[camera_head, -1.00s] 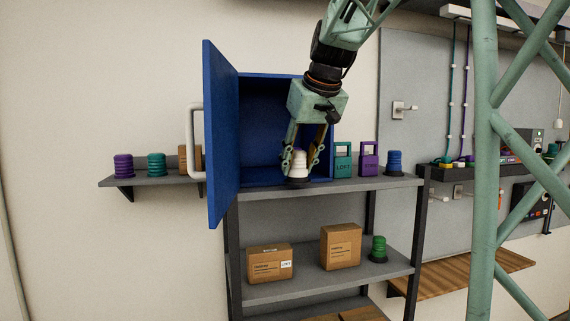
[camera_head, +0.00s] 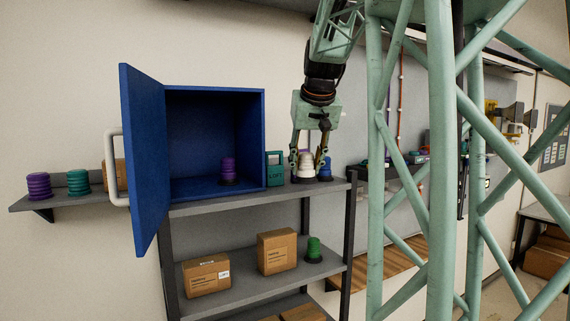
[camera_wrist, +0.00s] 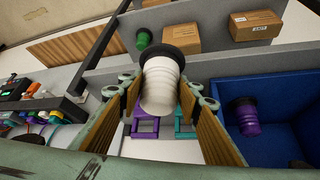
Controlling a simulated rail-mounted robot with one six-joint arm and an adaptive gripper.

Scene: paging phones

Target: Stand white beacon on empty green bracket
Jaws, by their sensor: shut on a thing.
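The white beacon (camera_head: 305,166), ribbed with a dark base, is upright between the fingers of my gripper (camera_head: 310,162). My gripper is shut on it in front of the right end of the upper shelf. In the wrist view the white beacon (camera_wrist: 160,88) sits between the two fingertips, its dark base toward the top of the picture. I cannot make out an empty green bracket in either current view; my green column covers much of the wall panel at the right.
The blue cabinet (camera_head: 257,135) stands open on the shelf (camera_head: 225,202), with a purple beacon (camera_head: 228,169) inside. Boxes (camera_head: 277,250) and a green beacon (camera_head: 314,248) are below.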

